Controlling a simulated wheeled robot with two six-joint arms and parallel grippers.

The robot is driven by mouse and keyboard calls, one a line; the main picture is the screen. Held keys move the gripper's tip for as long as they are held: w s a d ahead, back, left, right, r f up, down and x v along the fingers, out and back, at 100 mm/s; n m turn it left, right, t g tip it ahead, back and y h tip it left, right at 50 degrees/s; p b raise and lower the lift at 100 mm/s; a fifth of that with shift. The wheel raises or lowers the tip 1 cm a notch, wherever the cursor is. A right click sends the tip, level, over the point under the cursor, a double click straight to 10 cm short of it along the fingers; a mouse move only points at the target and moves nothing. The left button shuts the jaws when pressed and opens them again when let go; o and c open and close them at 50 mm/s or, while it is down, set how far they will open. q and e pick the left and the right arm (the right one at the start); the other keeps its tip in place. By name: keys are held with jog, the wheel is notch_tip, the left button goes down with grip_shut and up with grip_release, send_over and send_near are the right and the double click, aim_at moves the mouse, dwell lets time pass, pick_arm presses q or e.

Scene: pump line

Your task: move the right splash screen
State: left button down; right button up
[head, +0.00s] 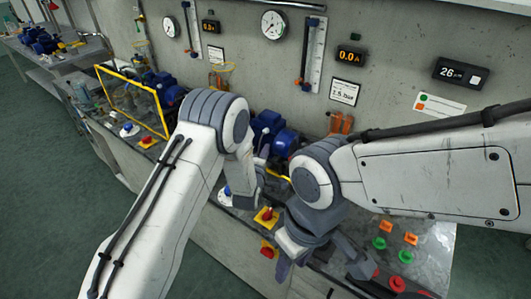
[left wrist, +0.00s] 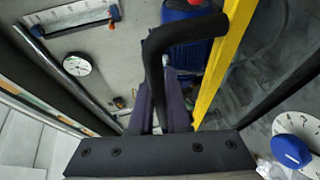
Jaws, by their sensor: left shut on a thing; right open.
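The right splash screen shows as a yellow frame bar in the left wrist view (left wrist: 217,65), with a black bent handle (left wrist: 190,37) beside it. My left gripper (left wrist: 160,105) is shut on this handle. In the head view, my left gripper (head: 259,165) is near the blue pump, and a short yellow piece of the screen (head: 279,177) shows beside it; my arms hide most of the screen. My right gripper (head: 320,263) is open and empty, lower, over the front of the bench.
Another yellow-framed screen (head: 133,97) stands at the left of the bench. Blue pumps (head: 272,132) stand near the wall. Red buttons on yellow boxes (head: 267,216) sit along the front. Green and orange parts (head: 379,242) lie at the right. Gauges (head: 273,24) hang on the wall.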

pick_arm(q)
jog(key=shift+f, duration=0.1)
notch_tip(320, 180, down, 10)
jog(key=b, duration=0.9)
jog(key=c, duration=0.9)
grip_release()
